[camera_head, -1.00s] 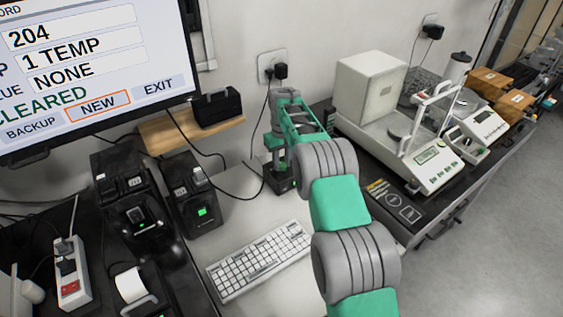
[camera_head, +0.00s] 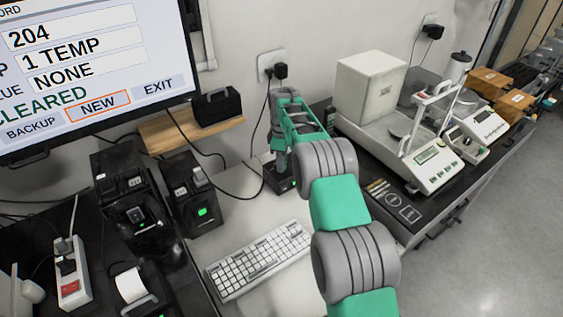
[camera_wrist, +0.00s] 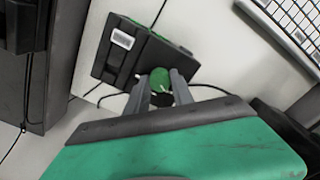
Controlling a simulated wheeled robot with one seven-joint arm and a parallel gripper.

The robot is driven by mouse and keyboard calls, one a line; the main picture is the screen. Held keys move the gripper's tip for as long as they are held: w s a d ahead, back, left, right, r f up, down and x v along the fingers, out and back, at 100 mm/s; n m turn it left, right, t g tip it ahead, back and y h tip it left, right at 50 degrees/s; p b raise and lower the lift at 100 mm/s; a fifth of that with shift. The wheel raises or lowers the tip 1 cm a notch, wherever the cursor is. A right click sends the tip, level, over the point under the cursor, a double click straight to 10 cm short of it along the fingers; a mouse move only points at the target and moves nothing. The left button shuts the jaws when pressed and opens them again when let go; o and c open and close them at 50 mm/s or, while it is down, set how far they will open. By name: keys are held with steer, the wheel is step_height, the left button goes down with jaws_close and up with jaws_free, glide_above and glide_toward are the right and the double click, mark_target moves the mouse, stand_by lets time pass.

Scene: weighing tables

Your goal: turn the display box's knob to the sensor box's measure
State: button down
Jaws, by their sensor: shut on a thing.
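A small dark box (camera_head: 283,184), which looks like the display box, stands on the light table under my gripper, against the wall side. In the wrist view the dark box (camera_wrist: 123,58) has a white label on its top and green along its edges. A round green knob (camera_wrist: 160,77) shows at its near side. My gripper (camera_wrist: 161,88) has its two grey fingers on either side of the knob, shut on it. In the head view my gripper (camera_head: 279,165) points down at the box and hides most of it. I cannot tell which thing is the sensor box, and no reading is legible on the display box.
A white keyboard (camera_head: 260,262) lies in front of the box. Dark devices with green lights (camera_head: 195,205) stand to the left, below a large monitor (camera_head: 90,65). A balance (camera_head: 425,160) stands on the right table. A cable hangs down the wall by my gripper.

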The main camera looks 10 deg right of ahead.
steer(key=shift+n, duration=0.6)
steer(key=c, duration=1.1)
jaws_free()
step_height(320, 180, up, 8)
steer(key=shift+f+b, duration=0.1)
steer(key=shift+b, duration=0.2)
